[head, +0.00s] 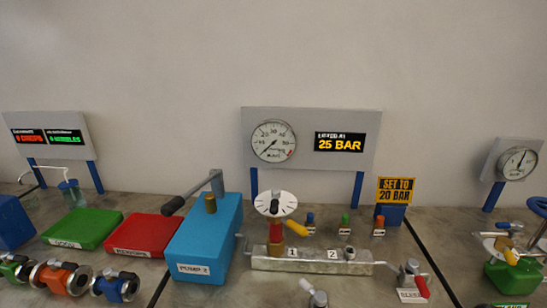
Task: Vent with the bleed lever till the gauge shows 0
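The bleed lever (421,286) has a red handle on a grey metal valve body, right of the manifold, with a small white label in front. The handle slants down to the right. The round white gauge (273,141) is on the grey back panel; its dark needle appears to point to the lower left, near the low end of the scale, but the exact reading is too small to tell. A display (340,142) beside it reads 25 BAR in yellow. My gripper is not in view.
A blue pump (206,240) with a lever stands left. A sign (396,190) reads SET TO 20 BAR. Red (150,234) and green (84,228) trays lie farther left.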

